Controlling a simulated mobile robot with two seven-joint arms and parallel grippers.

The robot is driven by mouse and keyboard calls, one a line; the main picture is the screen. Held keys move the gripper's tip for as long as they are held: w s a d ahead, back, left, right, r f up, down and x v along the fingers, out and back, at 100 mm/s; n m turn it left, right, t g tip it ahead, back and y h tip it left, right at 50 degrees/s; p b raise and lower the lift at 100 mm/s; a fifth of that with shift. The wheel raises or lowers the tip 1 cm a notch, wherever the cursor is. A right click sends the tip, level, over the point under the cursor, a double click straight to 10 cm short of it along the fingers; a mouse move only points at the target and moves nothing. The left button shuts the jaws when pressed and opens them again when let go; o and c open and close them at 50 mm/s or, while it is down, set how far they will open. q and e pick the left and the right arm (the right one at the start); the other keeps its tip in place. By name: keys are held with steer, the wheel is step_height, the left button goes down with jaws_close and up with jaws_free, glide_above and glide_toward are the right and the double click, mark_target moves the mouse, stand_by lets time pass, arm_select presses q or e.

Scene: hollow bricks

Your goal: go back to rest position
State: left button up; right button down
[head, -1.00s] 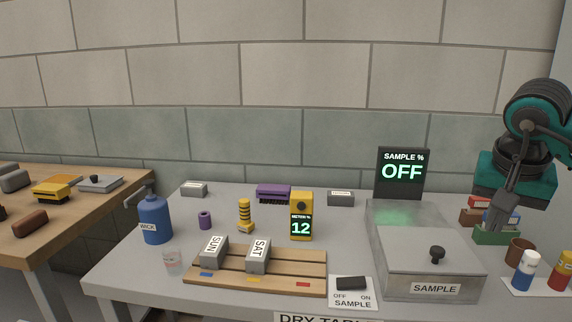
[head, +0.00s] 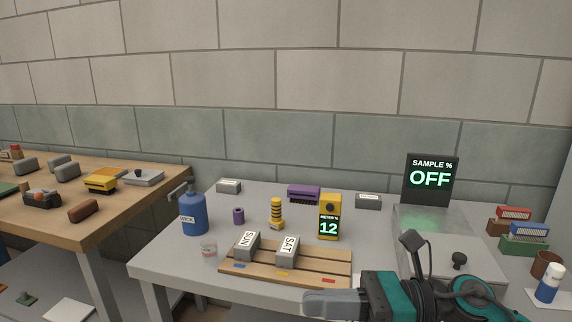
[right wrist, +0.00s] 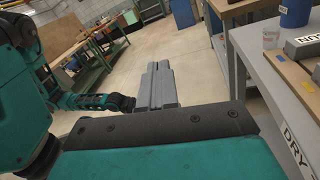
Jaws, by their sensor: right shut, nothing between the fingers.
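My right gripper (head: 312,303) is at the lower edge of the head view, in front of the grey table. Its grey fingers point left and are shut together with nothing between them. In the right wrist view the closed fingers (right wrist: 158,68) reach over open floor, left of the table edge. My left gripper does not show in the head view.
The grey table (head: 165,262) carries a wooden rack (head: 310,269) with SUN and SAT bricks, a blue bottle (head: 193,215), a yellow meter (head: 330,206) and the sample box (head: 410,240), partly hidden by my right arm. A wooden table (head: 130,215) stands left. Floor between is open.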

steer(key=w+d+f+m+t+h+p, duration=0.1)
steer(key=d+f+m+t+h, duration=0.3)
steer(key=m, duration=0.7)
steer(key=w+d+f+m+t+h, duration=0.1)
steer(key=f+m+t+h, duration=0.15)
steer(key=m+t, duration=0.7)
steer(key=w+d+f+m+t+h+p, duration=0.1)
steer(key=d+f+m+t+h, duration=0.25)
steer(key=m, duration=1.05)
steer(key=s+d+f+m+g+h, duration=0.2)
steer(key=s+f+m, duration=0.4)
steer(key=f, duration=0.3)
steer(key=s+d+f+m+g+h, duration=0.1)
steer(key=s+f+m+g+h, duration=0.2)
steer(key=s+f+m+g, duration=0.2)
step_height(320, 180, down, 4)
steer(key=s+m, duration=0.1)
steer(key=m, duration=0.1)
steer(key=shift+s+d+m+h, duration=0.15)
steer(key=shift+d+m+h, duration=0.2)
steer(key=shift+d+h, duration=0.05)
steer(key=shift+r, duration=0.1)
